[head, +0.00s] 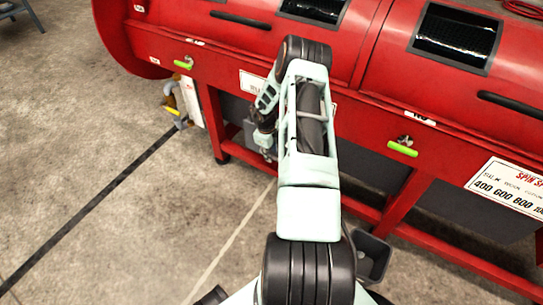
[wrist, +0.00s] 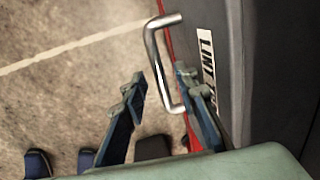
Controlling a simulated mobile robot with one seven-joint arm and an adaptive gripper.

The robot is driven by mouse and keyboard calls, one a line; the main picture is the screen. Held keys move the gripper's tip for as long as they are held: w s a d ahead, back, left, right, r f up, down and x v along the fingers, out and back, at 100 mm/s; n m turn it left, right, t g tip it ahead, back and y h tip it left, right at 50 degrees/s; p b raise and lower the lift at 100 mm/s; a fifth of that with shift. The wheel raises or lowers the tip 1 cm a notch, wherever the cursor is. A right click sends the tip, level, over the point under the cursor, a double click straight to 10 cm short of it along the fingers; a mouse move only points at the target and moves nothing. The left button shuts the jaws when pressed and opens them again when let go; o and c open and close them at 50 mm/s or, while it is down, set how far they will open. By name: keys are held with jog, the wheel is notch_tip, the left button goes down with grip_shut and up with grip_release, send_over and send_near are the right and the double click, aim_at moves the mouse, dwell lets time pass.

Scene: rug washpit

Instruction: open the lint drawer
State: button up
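The lint drawer (wrist: 232,70) shows in the wrist view as a dark grey front on the right, with a white label (wrist: 207,62) reading "LINT", partly covered by a finger. Its bent metal handle (wrist: 156,62) stands out to the left of that front. My gripper (wrist: 160,78) is open, with one finger to the left of the handle bar and the other between the bar and the drawer front in the picture. I cannot tell whether either finger touches the bar. In the head view my gripper (head: 266,143) is low beside the red machine, and my arm hides much of the area around it.
The red machine (head: 358,105) fills the top and right, with lime-green latches (head: 403,149) and black handles. Its red legs (head: 403,200) and lower rail stand near my arm. Concrete floor (head: 90,120) is open on the left.

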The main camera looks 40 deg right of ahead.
jog(key=shift+f, duration=0.3)
grip_shut()
dwell(0.3)
